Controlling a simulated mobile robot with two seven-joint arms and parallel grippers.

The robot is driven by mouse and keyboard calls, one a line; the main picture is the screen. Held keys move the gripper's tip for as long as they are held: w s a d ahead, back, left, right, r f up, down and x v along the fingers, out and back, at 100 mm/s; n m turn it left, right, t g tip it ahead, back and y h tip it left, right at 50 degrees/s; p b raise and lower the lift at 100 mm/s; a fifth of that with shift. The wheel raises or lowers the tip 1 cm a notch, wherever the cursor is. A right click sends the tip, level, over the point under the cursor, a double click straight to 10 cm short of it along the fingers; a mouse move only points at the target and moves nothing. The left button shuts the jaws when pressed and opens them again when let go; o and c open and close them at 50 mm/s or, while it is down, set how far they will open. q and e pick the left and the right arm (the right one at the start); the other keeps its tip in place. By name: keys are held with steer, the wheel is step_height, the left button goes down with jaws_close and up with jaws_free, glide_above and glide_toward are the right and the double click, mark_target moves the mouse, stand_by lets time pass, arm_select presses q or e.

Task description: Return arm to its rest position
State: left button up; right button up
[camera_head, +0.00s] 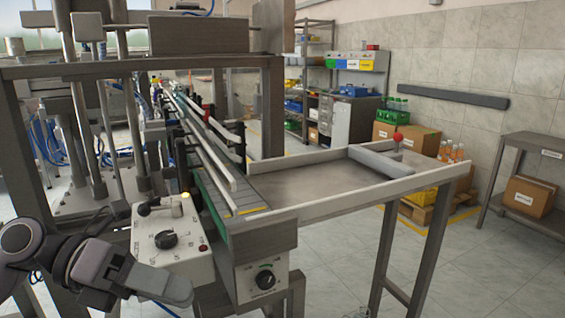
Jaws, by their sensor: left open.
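My left arm comes in at the lower left, and its dark gripper (168,286) points right, in front of the white control box (172,245). The gripper is open, and I see nothing between its fingers. The control box has a black knob, a red button, a lit yellow lamp and a lever on top. My right gripper is not in view.
The conveyor (222,190) runs away from me beside a metal machine frame (30,150). A railed metal table (300,188) extends right. Open floor (470,270) lies at the right.

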arm_select(q)
steer(key=w+f+n+t+y+p, duration=0.15)
steer(key=f+n+t, duration=0.25)
steer(key=n+t, duration=0.7)
steer(key=w+f+n+t+y+p, duration=0.15)
steer(key=w+f+n+t, duration=0.35)
steer(key=n, duration=1)
steer(key=s+a+f+n+g+y+p, duration=0.1)
steer(key=s+a+f+n+g+y, duration=0.1)
steer(key=s+f+n, duration=0.5)
steer(key=s+a+f+n+g+y+p, duration=0.2)
steer(key=s+f+n+g+y, duration=0.2)
steer(key=f, duration=1.1)
steer(key=s+n+y, duration=0.3)
steer(key=s, duration=0.2)
steer(key=shift+s, duration=0.35)
steer(key=shift+r, duration=0.1)
